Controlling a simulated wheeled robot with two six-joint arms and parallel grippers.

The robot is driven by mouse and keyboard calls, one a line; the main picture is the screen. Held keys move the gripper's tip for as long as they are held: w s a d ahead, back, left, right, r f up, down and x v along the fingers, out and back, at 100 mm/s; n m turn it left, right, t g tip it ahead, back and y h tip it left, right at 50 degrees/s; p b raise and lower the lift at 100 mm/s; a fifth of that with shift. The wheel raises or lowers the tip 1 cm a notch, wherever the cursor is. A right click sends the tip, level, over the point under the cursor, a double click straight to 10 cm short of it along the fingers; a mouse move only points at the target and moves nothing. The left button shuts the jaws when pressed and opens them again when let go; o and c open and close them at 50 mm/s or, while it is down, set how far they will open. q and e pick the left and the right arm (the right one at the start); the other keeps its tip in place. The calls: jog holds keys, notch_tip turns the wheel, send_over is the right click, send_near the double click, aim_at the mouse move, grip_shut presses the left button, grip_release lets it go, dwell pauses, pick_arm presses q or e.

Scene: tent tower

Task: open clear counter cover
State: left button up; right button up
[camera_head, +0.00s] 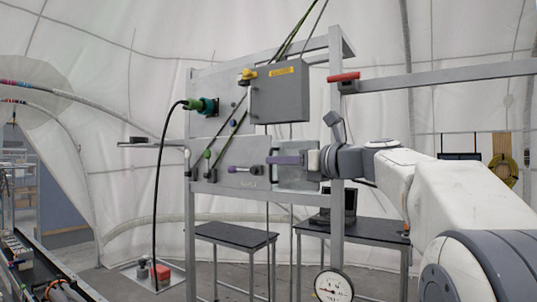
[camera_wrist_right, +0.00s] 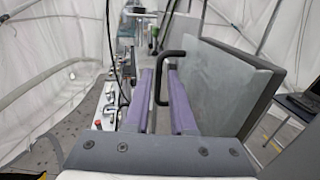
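My right gripper (camera_head: 270,160) reaches in from the right to the lower panel of the frame. Its two purple fingers (camera_wrist_right: 161,95) show in the right wrist view, parallel with a gap between them. A black bar handle (camera_wrist_right: 158,80) stands in this gap, with space visible around it. The handle is on a grey, flat-faced box or cover (camera_wrist_right: 225,85) right of the fingers. I take this as the counter cover, but cannot tell how clear it is. In the head view the cover (camera_head: 297,180) is partly hidden behind my gripper. My left gripper is in neither view.
A grey box with a yellow label (camera_head: 279,92) hangs above my gripper. A red-handled part (camera_head: 343,77) is on the upright. Black tables (camera_head: 235,234) stand below.

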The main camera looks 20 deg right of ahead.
aim_at(271, 177)
jog(key=shift+p+x, duration=0.35)
jog(key=shift+x, duration=1.25)
grip_shut()
